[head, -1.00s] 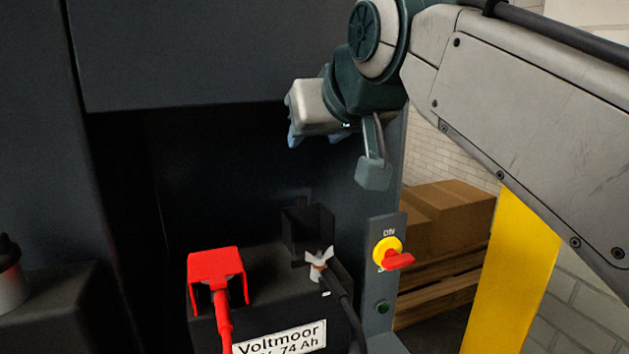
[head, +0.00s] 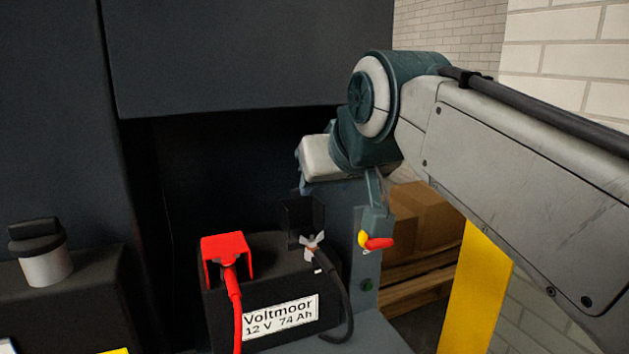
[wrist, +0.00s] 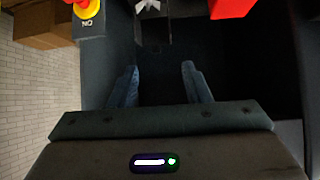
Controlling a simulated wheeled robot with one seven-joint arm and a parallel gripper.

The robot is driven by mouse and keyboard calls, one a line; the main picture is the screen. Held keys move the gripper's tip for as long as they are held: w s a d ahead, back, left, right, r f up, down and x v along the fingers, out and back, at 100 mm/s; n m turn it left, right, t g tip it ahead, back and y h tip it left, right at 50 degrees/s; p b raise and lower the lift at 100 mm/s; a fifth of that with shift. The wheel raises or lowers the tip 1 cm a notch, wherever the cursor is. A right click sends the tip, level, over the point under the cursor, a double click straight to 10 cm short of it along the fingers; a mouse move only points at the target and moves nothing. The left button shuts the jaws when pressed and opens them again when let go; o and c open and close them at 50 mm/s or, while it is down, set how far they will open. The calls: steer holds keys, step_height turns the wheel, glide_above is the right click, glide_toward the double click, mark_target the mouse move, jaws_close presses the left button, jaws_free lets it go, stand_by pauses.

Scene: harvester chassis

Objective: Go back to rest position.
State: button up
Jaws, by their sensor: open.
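My gripper (wrist: 160,80) is open and empty in the wrist view, its two blue-grey fingers apart with dark empty space between them. In the head view my gripper (head: 302,185) is partly hidden behind its own pale housing, above and behind the battery (head: 225,317). The battery is black with a "Voltmoor 12 V 74 Ah" label. A red terminal cover with a red cable (head: 226,248) is at its left. A silver clamp with a black cable (head: 312,243) is at its right, beside a dark raised cover (head: 303,213). The gripper touches none of these.
A red and yellow rotary switch (head: 377,242) is on the grey panel, partly behind my wrist. Cardboard boxes (head: 425,215) on a pallet and a yellow post (head: 475,290) stand at right. A capped cylinder (head: 45,255) is at left. Dark chassis walls surround the bay.

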steer(key=s+d+f+m+g+h+p, duration=0.1)
steer(key=s+d+f+p, duration=0.4)
steer(key=f, duration=0.5)
steer(key=s+d+f+m+g+h+p, duration=0.2)
steer(key=s+d+f+g+p, duration=0.3)
steer(key=f, duration=0.5)
steer(key=s+d+m, duration=0.1)
steer(key=s+d, duration=0.1)
steer(key=d, duration=0.1)
steer(key=shift+s+f+g, duration=0.15)
steer(key=shift+s+g, duration=0.15)
steer(key=shift+g, duration=0.1)
